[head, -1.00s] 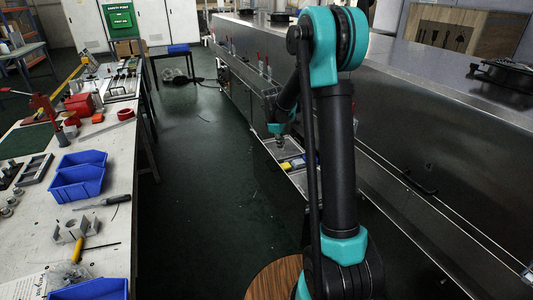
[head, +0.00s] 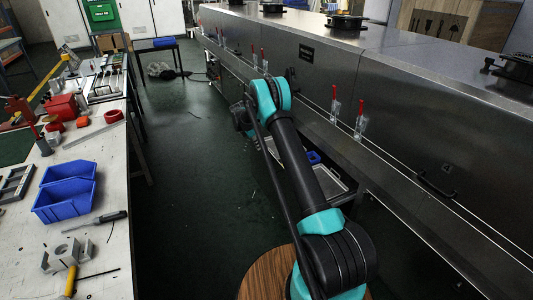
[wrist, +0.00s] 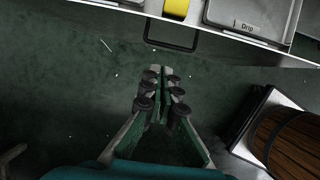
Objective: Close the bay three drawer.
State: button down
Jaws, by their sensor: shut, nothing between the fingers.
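The open drawer shows in the head view as a pale tray (head: 335,183) standing out from the steel dryer, partly hidden behind my arm. In the wrist view its front edge (wrist: 240,41) crosses the top, with a black bar handle (wrist: 171,48) on its outer side. My gripper (wrist: 161,70) is shut and empty in the wrist view. Its fingertips point toward the handle and appear just short of it; I cannot tell the exact gap. In the head view the gripper is hidden behind the arm. No bay number is readable.
The drawer holds a yellow item (wrist: 176,8) and a grey box marked "Drip" (wrist: 250,15). A workbench (head: 105,185) with blue bins (head: 66,200) runs along the left. Green floor (head: 190,190) lies clear between bench and dryer. Red-handled clips (head: 334,103) line the dryer.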

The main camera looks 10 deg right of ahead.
aim_at(271, 155)
jog(key=x, duration=0.3)
jog(key=d+x, duration=0.1)
jog(key=x, duration=0.3)
jog(key=d+r+x, duration=0.1)
jog(key=x, duration=0.2)
jog(key=shift+w+d+f, duration=0.2)
jog(key=shift+w+f, duration=0.1)
jog(key=shift+f, duration=0.1)
jog(key=shift+w+d, duration=0.25)
jog(key=shift+d, duration=0.4)
jog(key=shift+d, duration=0.1)
